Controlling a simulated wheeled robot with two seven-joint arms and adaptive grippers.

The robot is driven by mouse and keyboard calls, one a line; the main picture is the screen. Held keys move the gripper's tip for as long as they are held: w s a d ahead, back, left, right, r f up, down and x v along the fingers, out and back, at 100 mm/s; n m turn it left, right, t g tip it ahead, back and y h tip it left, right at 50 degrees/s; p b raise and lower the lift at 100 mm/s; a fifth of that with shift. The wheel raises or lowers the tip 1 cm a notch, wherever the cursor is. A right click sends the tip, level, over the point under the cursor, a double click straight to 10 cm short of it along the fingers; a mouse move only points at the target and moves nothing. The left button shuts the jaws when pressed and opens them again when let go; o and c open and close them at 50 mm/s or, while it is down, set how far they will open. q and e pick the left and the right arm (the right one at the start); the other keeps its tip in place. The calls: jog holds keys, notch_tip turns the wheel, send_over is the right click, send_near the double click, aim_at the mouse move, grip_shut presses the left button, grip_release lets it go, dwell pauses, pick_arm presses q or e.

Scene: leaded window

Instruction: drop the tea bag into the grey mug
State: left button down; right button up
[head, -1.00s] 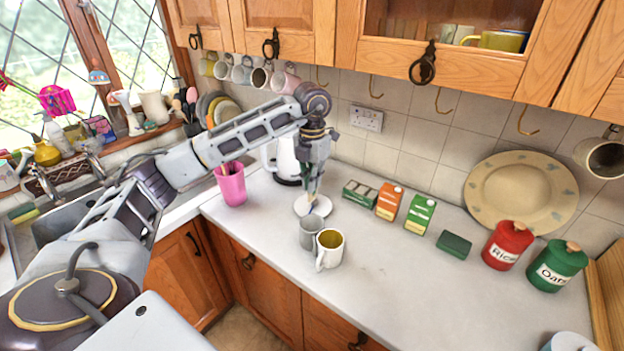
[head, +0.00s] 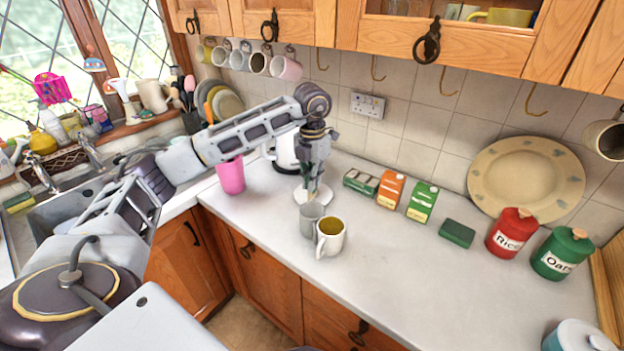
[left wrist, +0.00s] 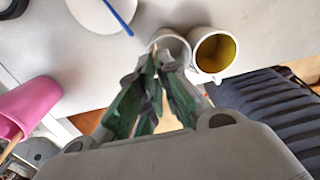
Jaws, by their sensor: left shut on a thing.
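The grey mug (head: 309,222) stands upright on the counter, touching or nearly touching a white mug with a yellow-olive inside (head: 332,242). My left gripper (head: 312,200) points down just above and behind the grey mug's rim. In the left wrist view its fingertips (left wrist: 154,52) are together at the left edge of the grey mug (left wrist: 176,46), beside the white mug (left wrist: 213,52). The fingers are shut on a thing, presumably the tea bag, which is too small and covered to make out. My right gripper is not in view.
A white saucer (head: 326,196) lies behind the grey mug, with a blue stick (left wrist: 118,18) over it. A pink tumbler (head: 231,177) stands left, a kettle (head: 287,152) behind. Cartons (head: 390,189) and red and green canisters (head: 511,233) stand right.

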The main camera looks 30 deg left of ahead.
pick_arm(q)
jog(key=c, duration=1.6)
grip_release()
jog(key=shift+o, duration=0.2)
notch_tip(320, 180, up, 12)
jog(key=shift+f, duration=0.1)
dwell(0.5)
